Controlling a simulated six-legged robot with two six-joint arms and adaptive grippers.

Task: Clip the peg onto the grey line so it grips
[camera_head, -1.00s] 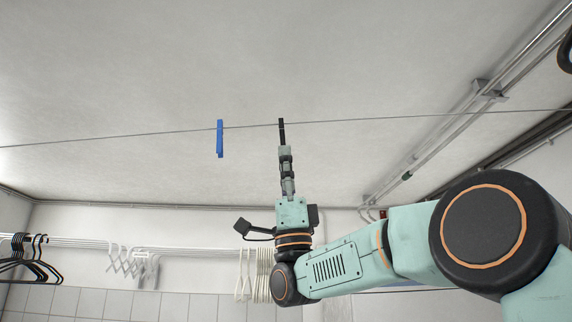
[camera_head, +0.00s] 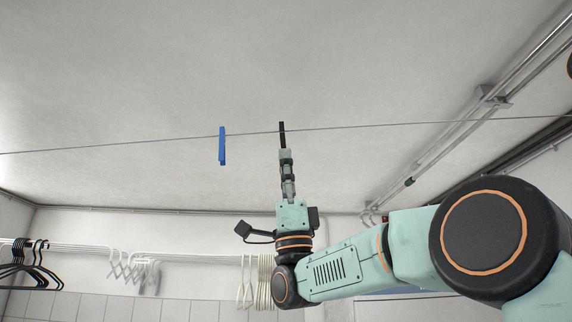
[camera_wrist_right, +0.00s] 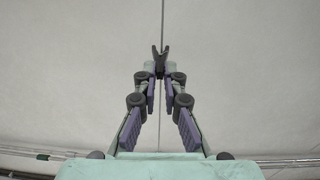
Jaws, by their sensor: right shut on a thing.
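The grey line (camera_head: 400,124) runs across the head view below the ceiling. It also runs up the middle of the right wrist view (camera_wrist_right: 163,22). My right gripper (camera_head: 285,153) points up below the line, shut on a black peg (camera_head: 282,135). In the right wrist view, my right gripper (camera_wrist_right: 161,70) holds the peg (camera_wrist_right: 160,58) at its fingertips. The peg's two prongs spread in a V, and the line appears between them. In the head view the peg's tip rises past the line. I cannot tell whether it grips. My left gripper is out of view.
A blue peg (camera_head: 222,146) hangs on the line left of the black one. Black hangers (camera_head: 30,265) and pale hangers (camera_head: 247,282) hang from a rail at the back. Pipes (camera_head: 440,150) run along the ceiling at the right.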

